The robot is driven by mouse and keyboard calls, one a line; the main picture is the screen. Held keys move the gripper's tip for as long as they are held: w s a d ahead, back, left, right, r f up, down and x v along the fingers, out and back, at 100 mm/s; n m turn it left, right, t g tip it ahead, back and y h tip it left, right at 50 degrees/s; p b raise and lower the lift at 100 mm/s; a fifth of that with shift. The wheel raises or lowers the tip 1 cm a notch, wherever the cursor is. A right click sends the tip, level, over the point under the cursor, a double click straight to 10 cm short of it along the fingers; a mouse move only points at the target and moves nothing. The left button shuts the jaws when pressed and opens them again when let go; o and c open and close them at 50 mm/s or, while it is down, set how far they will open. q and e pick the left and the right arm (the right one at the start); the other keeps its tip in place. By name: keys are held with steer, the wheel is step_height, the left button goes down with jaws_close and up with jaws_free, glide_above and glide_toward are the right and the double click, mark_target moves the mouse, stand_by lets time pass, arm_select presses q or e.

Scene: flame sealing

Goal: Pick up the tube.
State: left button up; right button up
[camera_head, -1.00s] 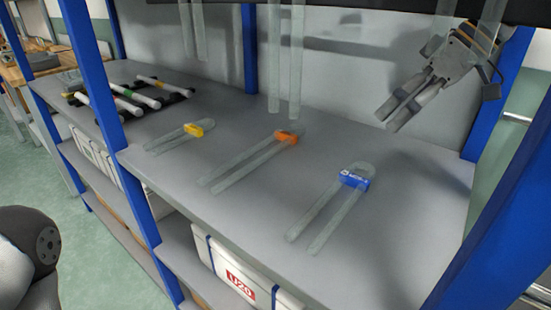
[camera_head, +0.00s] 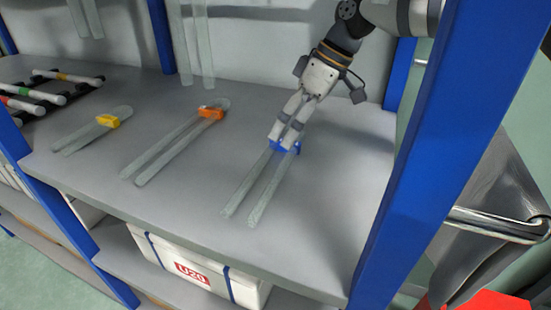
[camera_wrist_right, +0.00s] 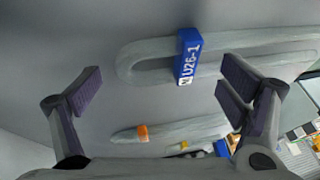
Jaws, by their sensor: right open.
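A clear U-shaped tube (camera_head: 237,192) with a blue tag (camera_head: 285,148) lies flat on the grey shelf, its legs towards the front edge. My right gripper (camera_head: 284,132) is over its bent end and partly hides it. In the right wrist view the tag (camera_wrist_right: 188,56), marked U26-1, shows beyond the open, empty fingers of the right gripper (camera_wrist_right: 164,82). I cannot tell whether the fingers touch the tube. My left gripper is out of view.
U-tubes with an orange tag (camera_head: 211,112) and a yellow tag (camera_head: 108,121) lie to the left. A rack of sticks (camera_head: 45,90) is at the far left. Blue posts (camera_head: 440,150) bound the shelf. More tubes hang at the back (camera_head: 190,50).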

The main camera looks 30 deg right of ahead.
steer(key=c, duration=1.3)
steer(key=shift+c, duration=0.2)
